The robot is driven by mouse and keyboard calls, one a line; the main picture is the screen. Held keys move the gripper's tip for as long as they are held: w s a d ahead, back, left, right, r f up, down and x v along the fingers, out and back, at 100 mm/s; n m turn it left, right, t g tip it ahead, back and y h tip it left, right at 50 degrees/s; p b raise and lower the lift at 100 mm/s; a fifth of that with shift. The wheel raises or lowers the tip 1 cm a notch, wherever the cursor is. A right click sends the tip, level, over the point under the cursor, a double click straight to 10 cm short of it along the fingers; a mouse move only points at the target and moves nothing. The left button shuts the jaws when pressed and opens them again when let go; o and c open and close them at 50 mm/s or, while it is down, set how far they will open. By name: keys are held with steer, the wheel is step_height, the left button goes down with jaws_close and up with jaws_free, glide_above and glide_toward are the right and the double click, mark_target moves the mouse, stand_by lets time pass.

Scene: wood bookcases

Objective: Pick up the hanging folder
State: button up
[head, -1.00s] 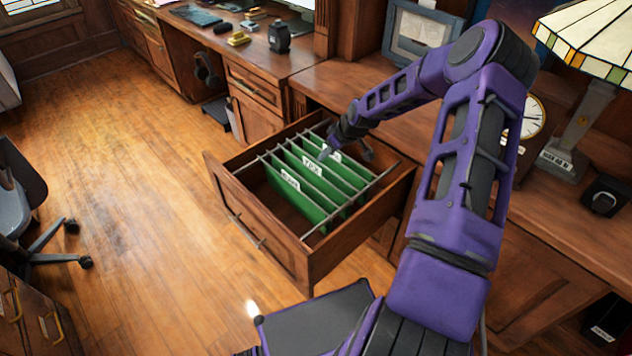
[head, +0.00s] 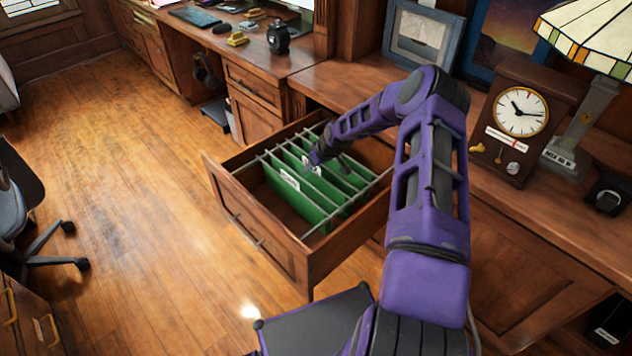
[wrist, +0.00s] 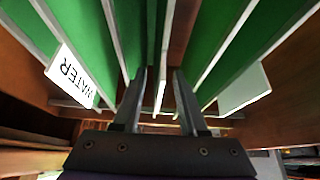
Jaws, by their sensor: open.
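Several green hanging folders (head: 300,200) hang from metal rails in an open wooden drawer (head: 262,235). A white label (head: 290,180) shows on the front one. My gripper (head: 328,165) is at the folders' top edges, over the middle of the row, and partly hides the folders behind. In the wrist view my gripper (wrist: 158,78) is open and points down among the folders. A folder's pale top rail (wrist: 160,92) runs between its two fingers, seen nearly edge-on. A folder to the left carries a tab reading "WATER" (wrist: 68,72). Whether either finger touches a folder, I cannot tell.
The drawer's side walls and the desk top (head: 350,95) close in behind the folders. A clock (head: 518,110) and a stained-glass lamp (head: 590,40) stand on the desk to the right. Floor (head: 130,220) left of the drawer is clear.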

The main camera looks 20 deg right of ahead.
jaws_close()
stand_by(1.4)
